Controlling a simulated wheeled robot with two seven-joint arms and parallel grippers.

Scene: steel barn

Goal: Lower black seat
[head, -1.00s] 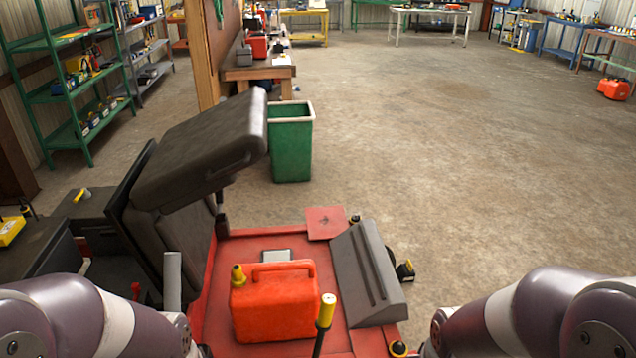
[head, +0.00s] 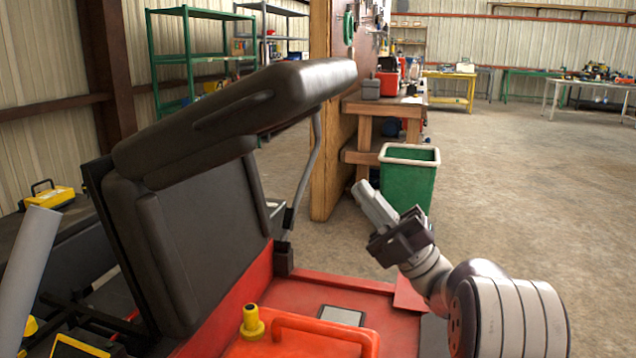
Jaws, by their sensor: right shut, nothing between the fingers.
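The black seat (head: 235,108) is tipped up on the red machine in the head view, its cushion sloping upward to the right. A dark upright panel (head: 185,240) stands beneath it, and a thin grey strut (head: 302,185) shows below its right part. My right gripper (head: 372,200) is shut and empty, pointing up and left. In the picture it is to the right of and below the seat's raised end, apart from it. My left gripper is out of view.
An orange jerry can (head: 320,335) with a yellow cap sits on the red deck (head: 345,285). A green bin (head: 408,185) and a wooden workbench (head: 385,107) stand behind. The floor to the right is open.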

